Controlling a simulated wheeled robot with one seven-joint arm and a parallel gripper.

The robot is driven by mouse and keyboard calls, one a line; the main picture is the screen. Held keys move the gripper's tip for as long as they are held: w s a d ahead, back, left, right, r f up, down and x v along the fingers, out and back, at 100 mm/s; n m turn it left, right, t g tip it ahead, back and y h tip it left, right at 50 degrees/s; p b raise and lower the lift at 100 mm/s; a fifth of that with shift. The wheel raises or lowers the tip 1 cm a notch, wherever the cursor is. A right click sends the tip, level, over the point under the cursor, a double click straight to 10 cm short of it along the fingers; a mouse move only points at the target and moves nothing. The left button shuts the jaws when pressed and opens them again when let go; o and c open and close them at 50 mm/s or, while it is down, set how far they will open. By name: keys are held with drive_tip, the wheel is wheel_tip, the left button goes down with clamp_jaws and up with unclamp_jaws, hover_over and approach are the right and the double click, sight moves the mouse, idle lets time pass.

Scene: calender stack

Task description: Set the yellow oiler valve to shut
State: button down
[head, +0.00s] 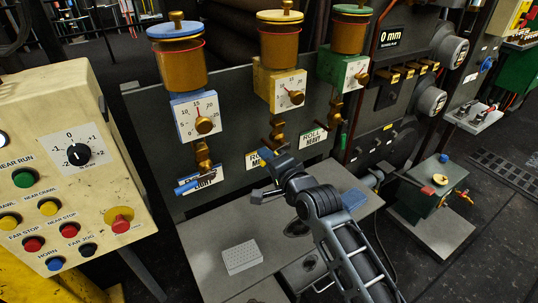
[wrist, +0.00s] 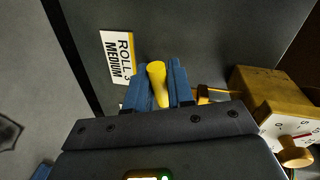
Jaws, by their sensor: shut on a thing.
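The yellow oiler stands in the middle of the oiler row in the head view, with a yellow dial box (head: 267,84) below its amber cup (head: 279,47). The box also shows at the right of the wrist view (wrist: 262,92). My gripper (head: 267,156) is below that box, at the panel. In the wrist view its blue fingers (wrist: 158,82) are shut on the yellow valve handle (wrist: 156,70), one on each side. The handle runs roughly along the lettering of the ROLL 3 MEDIUM label (wrist: 117,57). Its lower part is hidden by my gripper.
The blue oiler (head: 197,117) is left, its blue handle (head: 187,187) pointing sideways. A button console (head: 65,150) stands left.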

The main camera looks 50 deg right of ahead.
drive_tip(key=shift+r+m+p, duration=0.6)
drive_tip(key=shift+m+p, duration=0.2)
drive_tip(key=shift+m, duration=0.1)
drive_tip(key=c, duration=1.1)
unclamp_jaws()
drive_tip(key=v, duration=0.8)
drive_tip(key=shift+b, duration=0.3)
drive_tip(key=shift+d, duration=0.15)
